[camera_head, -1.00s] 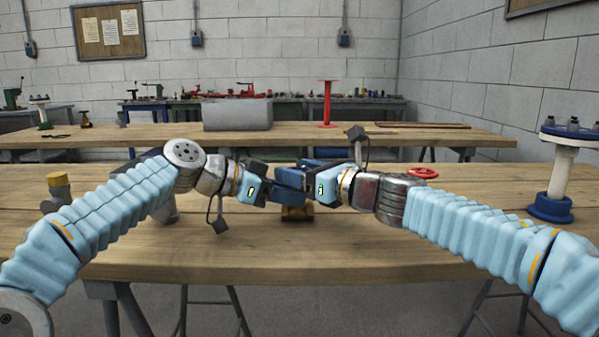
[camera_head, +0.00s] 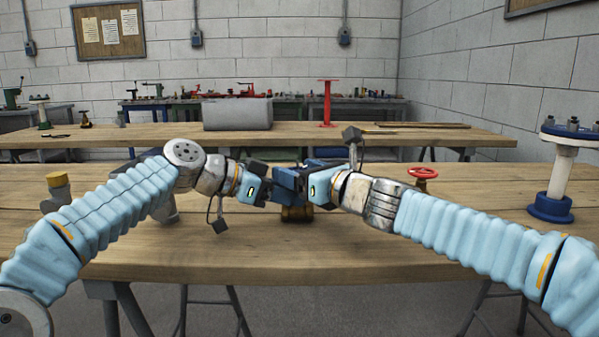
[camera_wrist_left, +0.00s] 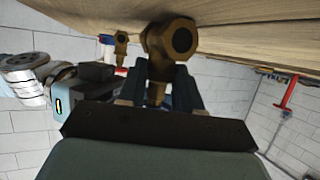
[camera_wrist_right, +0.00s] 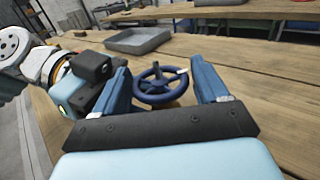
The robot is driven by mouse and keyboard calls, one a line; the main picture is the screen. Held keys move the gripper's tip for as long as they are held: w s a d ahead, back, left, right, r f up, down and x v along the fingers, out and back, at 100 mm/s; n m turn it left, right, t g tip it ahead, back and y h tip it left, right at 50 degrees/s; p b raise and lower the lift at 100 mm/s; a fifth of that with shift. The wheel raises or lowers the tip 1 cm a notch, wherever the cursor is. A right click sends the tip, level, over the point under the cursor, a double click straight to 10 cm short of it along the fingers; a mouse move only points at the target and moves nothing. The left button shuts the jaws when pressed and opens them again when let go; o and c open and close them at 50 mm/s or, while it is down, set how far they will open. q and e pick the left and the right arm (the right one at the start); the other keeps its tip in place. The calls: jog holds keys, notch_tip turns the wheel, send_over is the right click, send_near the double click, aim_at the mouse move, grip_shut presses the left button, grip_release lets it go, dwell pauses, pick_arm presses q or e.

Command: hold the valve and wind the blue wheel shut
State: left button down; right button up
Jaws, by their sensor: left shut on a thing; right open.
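The brass valve (camera_head: 296,213) stands on the near bench in the middle, partly hidden by both grippers. In the left wrist view the valve's brass body (camera_wrist_left: 172,42) shows its hexagonal end. My left gripper (camera_wrist_left: 160,92) is shut on the valve, with a finger on each side of its brass stem. The blue wheel (camera_wrist_right: 151,88) shows in the right wrist view. My right gripper (camera_wrist_right: 163,80) is open, and its two fingers appear on either side of the wheel with gaps visible. In the head view the grippers hide most of the wheel.
A red handwheel (camera_head: 423,173) sits right of my right wrist. A white pillar with blue flanges (camera_head: 560,180) stands at the bench's right. A grey fitting with a yellow cap (camera_head: 57,188) is at left. The bench front is clear.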

jog(key=v, duration=1.2)
